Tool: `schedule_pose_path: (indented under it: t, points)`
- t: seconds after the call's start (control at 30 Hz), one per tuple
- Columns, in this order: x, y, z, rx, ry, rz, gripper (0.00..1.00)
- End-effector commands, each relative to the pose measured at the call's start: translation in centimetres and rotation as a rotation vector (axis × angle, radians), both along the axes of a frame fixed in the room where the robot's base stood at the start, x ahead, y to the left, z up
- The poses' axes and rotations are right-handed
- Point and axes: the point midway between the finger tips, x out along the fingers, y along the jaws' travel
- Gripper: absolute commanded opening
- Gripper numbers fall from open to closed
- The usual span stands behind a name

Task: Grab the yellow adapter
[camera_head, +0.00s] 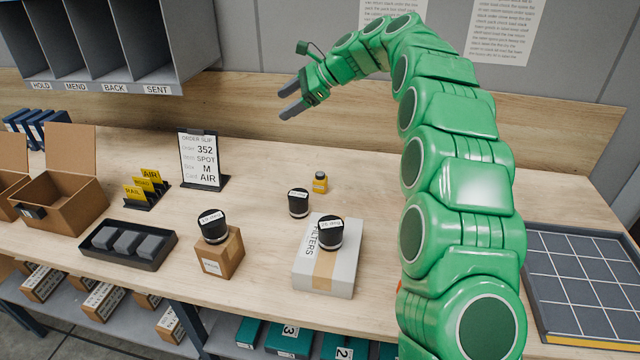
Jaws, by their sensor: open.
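A small yellow object with a dark top (320,183), which looks like the yellow adapter, stands on the wooden table right of the order slip stand. My green arm rises at the right and arches over to the left. My gripper (284,101) is open and empty, in the air above and left of the yellow object and well apart from it. The two grey fingers point left.
A black lens (298,204) stands near the yellow object. Another lens (330,233) sits on a white filters box (341,270), a third (213,227) on a cardboard box (222,258). An order slip stand (200,160), black tray (97,258) and open carton (75,208) are left.

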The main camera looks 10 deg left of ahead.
Motion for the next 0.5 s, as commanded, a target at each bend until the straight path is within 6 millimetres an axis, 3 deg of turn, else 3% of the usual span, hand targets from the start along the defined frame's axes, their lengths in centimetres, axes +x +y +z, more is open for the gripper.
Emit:
schedule_pose_path:
  t: [0.2, 0.5]
  points:
    - [3.4, -4.1, 1.6, 0.106, 0.164, -0.175, 0.74]
    - [6.4, -8.4, 3.2, 0.214, 0.32, -0.326, 0.74]
